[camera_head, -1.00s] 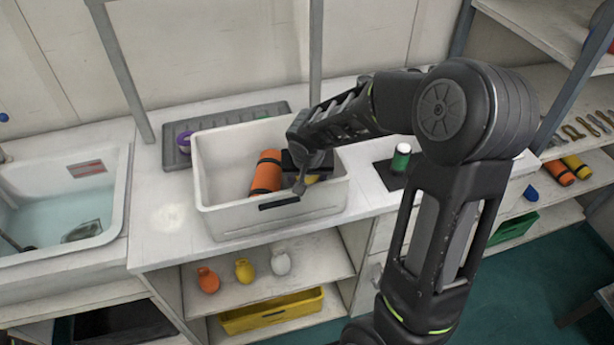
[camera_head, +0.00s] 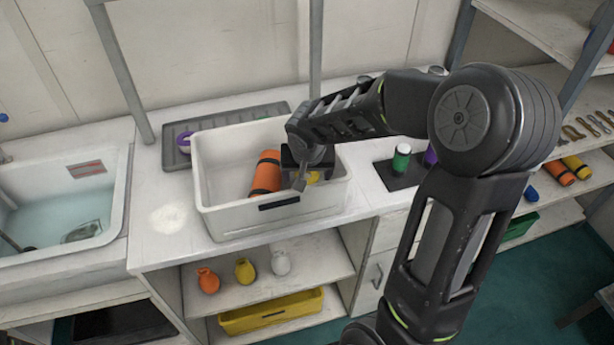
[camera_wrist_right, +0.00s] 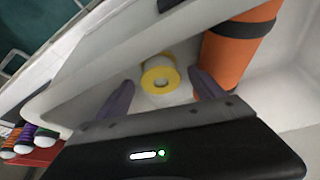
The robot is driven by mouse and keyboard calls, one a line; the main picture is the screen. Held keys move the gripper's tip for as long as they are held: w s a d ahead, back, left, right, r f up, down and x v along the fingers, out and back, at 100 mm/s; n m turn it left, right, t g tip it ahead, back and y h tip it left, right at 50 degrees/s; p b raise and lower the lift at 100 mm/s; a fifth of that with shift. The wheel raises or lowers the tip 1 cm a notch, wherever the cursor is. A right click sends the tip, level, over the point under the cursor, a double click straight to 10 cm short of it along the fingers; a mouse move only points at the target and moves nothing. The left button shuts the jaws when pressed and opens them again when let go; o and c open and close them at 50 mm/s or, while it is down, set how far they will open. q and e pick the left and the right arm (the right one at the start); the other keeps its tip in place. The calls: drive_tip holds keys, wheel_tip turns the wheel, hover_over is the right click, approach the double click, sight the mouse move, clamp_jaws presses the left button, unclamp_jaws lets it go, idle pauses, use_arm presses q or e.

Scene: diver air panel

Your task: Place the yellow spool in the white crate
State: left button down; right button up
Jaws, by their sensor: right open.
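The white crate (camera_head: 232,219) stands on the counter. The yellow spool, with yellow flanges and a pale core, is inside it, partly hidden by my right gripper in the head view; a yellow bit (camera_head: 313,178) shows there. In the right wrist view the spool (camera_wrist_right: 160,76) lies between and just beyond my spread fingertips, with no clear contact. My right gripper (camera_head: 302,182) is open, reaching down into the crate's right part; its fingers also show in the wrist view (camera_wrist_right: 162,88). My left gripper is not in view.
An orange cylinder with black bands (camera_head: 265,173) leans in the crate beside the spool. A grey tray (camera_head: 176,158) with a purple item lies behind. A green bottle (camera_head: 401,158) stands on a dark mat to the right. A water-filled sink (camera_head: 60,215) is at left.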

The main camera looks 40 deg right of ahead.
drive_tip(key=v, duration=0.9)
drive_tip(key=shift+r, duration=0.25)
